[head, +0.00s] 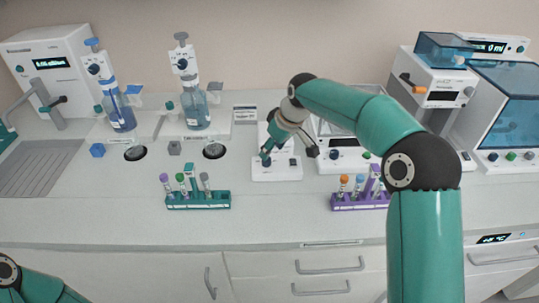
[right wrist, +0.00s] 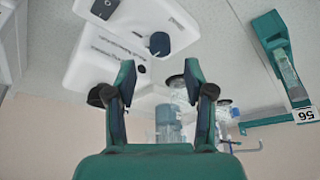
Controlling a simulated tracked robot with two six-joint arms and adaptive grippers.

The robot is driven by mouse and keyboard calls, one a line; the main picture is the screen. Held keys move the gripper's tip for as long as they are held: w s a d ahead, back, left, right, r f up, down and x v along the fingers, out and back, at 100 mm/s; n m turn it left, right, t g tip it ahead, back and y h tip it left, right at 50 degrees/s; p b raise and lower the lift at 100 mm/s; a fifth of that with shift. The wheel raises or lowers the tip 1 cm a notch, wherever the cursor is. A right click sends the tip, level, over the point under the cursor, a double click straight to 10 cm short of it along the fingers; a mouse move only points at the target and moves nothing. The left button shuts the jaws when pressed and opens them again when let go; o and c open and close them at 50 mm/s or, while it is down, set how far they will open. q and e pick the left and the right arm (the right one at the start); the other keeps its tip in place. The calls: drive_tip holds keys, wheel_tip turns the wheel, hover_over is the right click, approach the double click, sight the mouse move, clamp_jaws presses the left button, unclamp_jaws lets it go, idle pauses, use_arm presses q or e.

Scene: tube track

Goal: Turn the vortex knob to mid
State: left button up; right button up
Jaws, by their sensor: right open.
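The vortex mixer is a small white unit (head: 277,174) at the middle of the counter in the head view. My right gripper (head: 288,154) is over it and hides much of its body. In the right wrist view the mixer (right wrist: 112,55) lies ahead of the fingers, with printed text on its face. Its dark blue round knob (right wrist: 160,43) shows just beyond the gap between the fingertips, apart from them. My right gripper (right wrist: 160,75) is open and empty. My left gripper is out of view; only part of my left arm shows at the lower left.
Two bottle-top dispensers (head: 121,112) stand left of the mixer. A green tube rack (head: 198,201) and a purple tube rack (head: 359,202) are in front. Another white unit with a dark display (head: 345,142) stands close on the right. The counter's front strip (head: 270,228) is clear.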

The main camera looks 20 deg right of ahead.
drive_tip(key=v, duration=0.6)
drive_tip(key=shift+r, duration=0.25)
drive_tip(key=shift+s+d+f, duration=0.1)
drive_tip(key=shift+s, duration=0.1)
